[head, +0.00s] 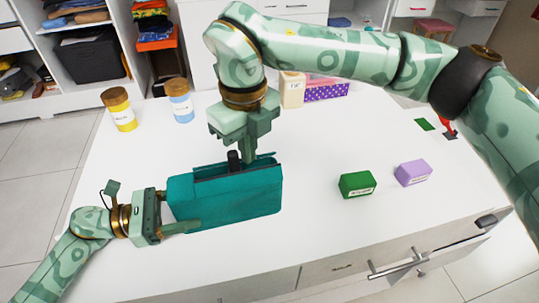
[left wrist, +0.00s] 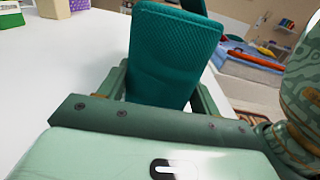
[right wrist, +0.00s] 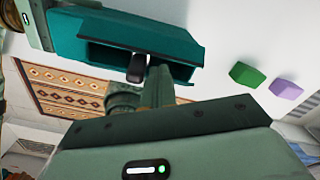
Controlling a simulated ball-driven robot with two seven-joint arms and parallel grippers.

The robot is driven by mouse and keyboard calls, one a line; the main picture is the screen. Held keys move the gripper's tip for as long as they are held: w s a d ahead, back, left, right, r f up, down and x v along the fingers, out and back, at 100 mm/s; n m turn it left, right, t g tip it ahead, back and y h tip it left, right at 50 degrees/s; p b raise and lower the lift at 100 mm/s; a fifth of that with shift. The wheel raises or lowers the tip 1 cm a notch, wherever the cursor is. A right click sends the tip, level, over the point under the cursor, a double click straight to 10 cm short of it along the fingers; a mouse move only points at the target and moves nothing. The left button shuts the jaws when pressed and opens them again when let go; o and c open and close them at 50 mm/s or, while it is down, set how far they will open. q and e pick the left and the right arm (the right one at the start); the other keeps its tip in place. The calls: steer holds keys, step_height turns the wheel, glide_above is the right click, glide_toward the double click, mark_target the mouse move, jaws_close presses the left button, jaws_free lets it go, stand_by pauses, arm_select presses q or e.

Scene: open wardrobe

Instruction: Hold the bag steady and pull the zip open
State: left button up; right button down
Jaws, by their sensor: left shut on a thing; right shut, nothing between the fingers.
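The teal bag (head: 238,203) lies on the white table, with a dark slot along its top. My left gripper (head: 180,214) is shut on the bag's left end; the left wrist view shows the bag (left wrist: 172,55) between its fingers. A black zip pull (head: 233,158) stands up from the bag's top, near the middle of the slot. My right gripper (head: 250,156) is shut and empty, pointing down just right of the pull. In the right wrist view the pull (right wrist: 136,68) is beside the fingers; whether they touch is unclear.
A green box (head: 356,185) and a purple box (head: 413,173) stand right of the bag. A yellow jar (head: 119,110) and a blue jar (head: 179,101) stand at the back left. A cream box (head: 292,90) is behind my right gripper. The table front is clear.

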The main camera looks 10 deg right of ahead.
steer(key=shift+a, duration=3.05)
step_height(320, 180, up, 8)
steer(key=d, duration=0.1)
steer(key=shift+d, duration=0.15)
steer(key=shift+s, duration=0.1)
arm_select(q)
steer(key=o, duration=1.2)
